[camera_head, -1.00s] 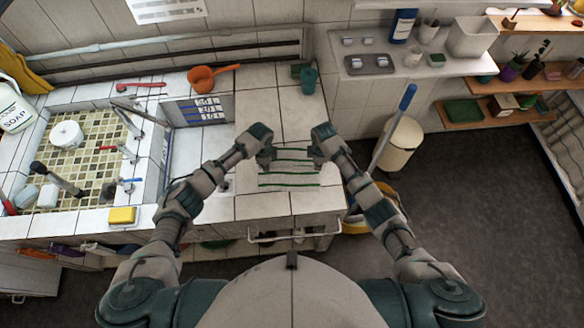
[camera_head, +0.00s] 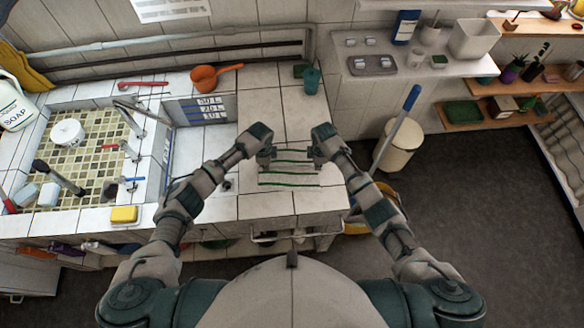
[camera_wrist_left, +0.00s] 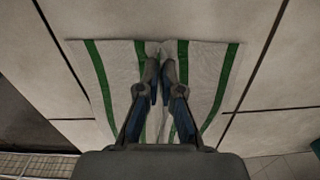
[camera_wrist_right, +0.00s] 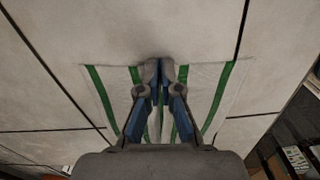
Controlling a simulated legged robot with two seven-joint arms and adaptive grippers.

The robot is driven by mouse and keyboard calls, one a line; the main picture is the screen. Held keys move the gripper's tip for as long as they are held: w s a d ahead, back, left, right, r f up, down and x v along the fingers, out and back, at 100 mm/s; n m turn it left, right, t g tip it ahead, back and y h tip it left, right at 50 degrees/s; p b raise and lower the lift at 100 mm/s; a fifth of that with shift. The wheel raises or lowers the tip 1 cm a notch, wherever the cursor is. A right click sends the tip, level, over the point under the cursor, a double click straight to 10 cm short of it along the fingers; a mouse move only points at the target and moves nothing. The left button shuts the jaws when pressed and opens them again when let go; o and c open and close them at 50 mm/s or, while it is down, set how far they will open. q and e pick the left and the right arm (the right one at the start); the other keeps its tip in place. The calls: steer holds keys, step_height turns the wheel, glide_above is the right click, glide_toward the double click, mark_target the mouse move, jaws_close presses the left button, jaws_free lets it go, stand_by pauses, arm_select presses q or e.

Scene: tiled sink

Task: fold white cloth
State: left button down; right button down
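The white cloth (camera_head: 290,172) with green stripes lies on the tiled counter between my two grippers. My left gripper (camera_head: 270,157) is at its left edge and my right gripper (camera_head: 312,157) at its right edge. In the left wrist view the cloth (camera_wrist_left: 208,75) is pinched up between the fingertips (camera_wrist_left: 166,58), which are close together. In the right wrist view the fingers (camera_wrist_right: 159,62) are together on the cloth's edge, and the cloth (camera_wrist_right: 205,80) spreads to both sides, slightly creased. The part under the fingers is hidden.
A sink (camera_head: 75,160) with taps is at left, with a yellow sponge (camera_head: 124,214) on its front rim. An orange pan (camera_head: 205,77) and a teal cup (camera_head: 312,80) stand at the back of the counter. A blue-handled mop (camera_head: 398,125) leans right of the counter.

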arm_select(q)
steer(key=shift+s+a+f, duration=0.2)
steer(key=shift+f, duration=0.15)
arm_select(e)
steer(key=shift+s+f, duration=0.25)
steer(key=shift+f, duration=0.15)
arm_select(q)
steer(key=shift+r, duration=0.1)
arm_select(e)
steer(key=shift+r, duration=0.1)
